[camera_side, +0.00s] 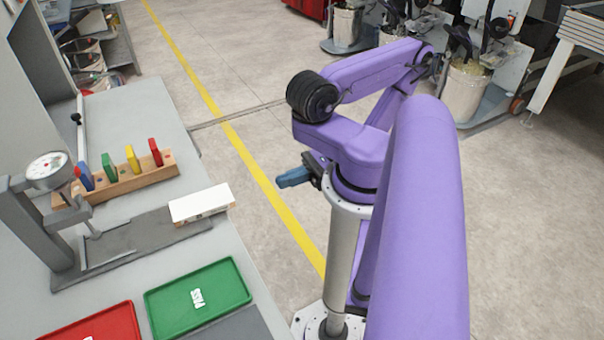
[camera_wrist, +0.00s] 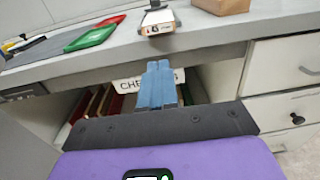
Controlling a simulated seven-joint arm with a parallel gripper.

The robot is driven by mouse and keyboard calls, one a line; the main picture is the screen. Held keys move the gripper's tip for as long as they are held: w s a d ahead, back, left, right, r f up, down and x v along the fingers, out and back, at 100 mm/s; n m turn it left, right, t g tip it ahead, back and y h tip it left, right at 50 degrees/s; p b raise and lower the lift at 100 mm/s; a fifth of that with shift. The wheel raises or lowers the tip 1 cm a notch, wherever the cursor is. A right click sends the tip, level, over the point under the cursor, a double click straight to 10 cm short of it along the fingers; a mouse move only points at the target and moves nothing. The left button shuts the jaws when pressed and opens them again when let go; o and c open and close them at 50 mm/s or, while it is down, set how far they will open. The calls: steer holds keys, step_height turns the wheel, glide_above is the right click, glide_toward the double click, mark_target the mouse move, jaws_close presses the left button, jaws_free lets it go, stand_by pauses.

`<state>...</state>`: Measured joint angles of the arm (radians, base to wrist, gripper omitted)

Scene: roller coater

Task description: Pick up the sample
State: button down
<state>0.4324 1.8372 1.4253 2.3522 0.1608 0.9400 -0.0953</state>
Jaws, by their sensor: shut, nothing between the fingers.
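A wooden rack (camera_side: 130,184) on the bench holds upright coloured pieces: blue (camera_side: 86,176), green (camera_side: 109,167), yellow (camera_side: 132,158) and red (camera_side: 155,152). I cannot tell which thing is the sample. A white block (camera_side: 201,202) lies near the bench edge; a white-topped block (camera_wrist: 157,21) shows at the edge in the wrist view. My gripper (camera_side: 293,177), with blue fingers, is beyond the bench edge over the floor, apart from all of these. In the wrist view its fingers (camera_wrist: 158,84) are together and empty, facing the bench front.
A dial gauge stand (camera_side: 48,171) stands at the bench's left. A green tray (camera_side: 198,297) and a red tray (camera_side: 95,325) lie near the front. In the wrist view, drawers (camera_wrist: 285,70) are right and an open shelf with folders (camera_wrist: 95,105) is below the bench top.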

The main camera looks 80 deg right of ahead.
steer(key=v, duration=0.2)
steer(key=shift+s+d, duration=0.15)
steer(key=shift+s, duration=0.05)
steer(key=c, duration=1.7)
jaws_free()
steer(key=shift+s+d, duration=0.2)
steer(key=shift+s, duration=0.05)
steer(key=shift+c, duration=0.2)
steer(key=o, duration=1.6)
steer(key=shift+s+d, duration=0.15)
